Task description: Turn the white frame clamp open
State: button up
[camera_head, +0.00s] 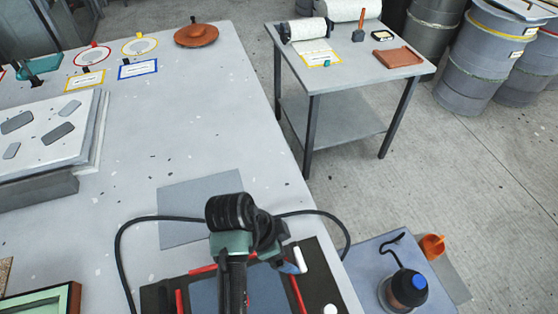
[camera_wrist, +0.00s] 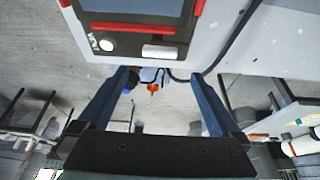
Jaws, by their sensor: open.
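A dark frame (camera_head: 322,262) with red strips lies at the table's near edge, around a blue-grey panel. A short white bar, apparently the white frame clamp (camera_head: 300,259), sits on its right part. In the wrist view the white clamp (camera_wrist: 160,51) lies flat along the dark frame edge (camera_wrist: 128,47), below a red strip. My gripper (camera_wrist: 161,76) is open and empty, its two blue fingers apart. The clamp appears beyond the fingertips, between them in the picture; I see no contact. My arm hides part of the frame in the head view.
A white round piece (camera_wrist: 106,45) sits left of the clamp. A black cable (camera_head: 124,250) loops around the frame. A lower side table (camera_head: 365,260) holds a dark bottle with a blue cap (camera_head: 408,287). An orange cup (camera_head: 432,246) stands nearby.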

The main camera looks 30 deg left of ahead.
jog(key=shift+v, duration=2)
